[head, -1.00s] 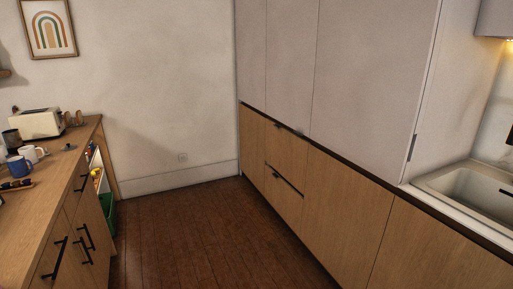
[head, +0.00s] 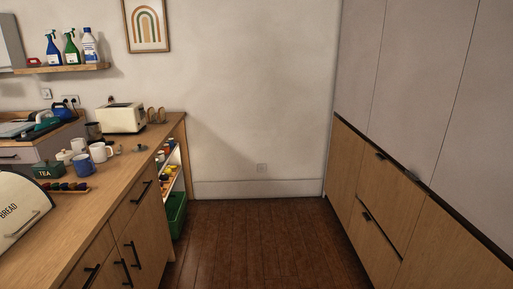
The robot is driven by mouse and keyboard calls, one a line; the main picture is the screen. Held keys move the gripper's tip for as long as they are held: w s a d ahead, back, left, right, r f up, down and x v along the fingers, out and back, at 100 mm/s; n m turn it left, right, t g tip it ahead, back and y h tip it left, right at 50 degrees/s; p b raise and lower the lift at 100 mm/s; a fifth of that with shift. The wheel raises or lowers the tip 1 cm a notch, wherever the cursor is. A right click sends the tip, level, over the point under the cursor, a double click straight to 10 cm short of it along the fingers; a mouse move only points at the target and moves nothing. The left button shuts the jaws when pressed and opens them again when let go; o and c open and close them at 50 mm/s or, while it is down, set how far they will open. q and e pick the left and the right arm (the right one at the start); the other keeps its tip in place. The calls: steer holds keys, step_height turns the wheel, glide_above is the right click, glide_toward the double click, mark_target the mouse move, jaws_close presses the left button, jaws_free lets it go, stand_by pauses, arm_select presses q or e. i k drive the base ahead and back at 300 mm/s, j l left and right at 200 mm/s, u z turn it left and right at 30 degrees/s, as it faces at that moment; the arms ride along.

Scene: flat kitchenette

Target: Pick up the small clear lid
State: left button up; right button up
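A small, round, greyish see-through thing with a dark knob (head: 140,148), which looks like the small clear lid, lies on the wooden counter (head: 130,175) at the left. It is near the front edge, to the right of the mugs and in front of the toaster. It is too small to make out in detail. Neither of my grippers is in view.
A toaster (head: 121,117), a white mug (head: 101,151), a blue mug (head: 82,166), a TEA tin (head: 48,171) and a bread bin (head: 20,210) stand on the counter. A green crate (head: 175,214) sits low at its far end. The wooden floor (head: 255,240) is clear.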

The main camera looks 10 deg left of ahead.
mark_target(139, 147)
steer(key=i+l+u, duration=0.15)
steer(key=i+u, duration=0.35)
steer(key=i, duration=0.85)
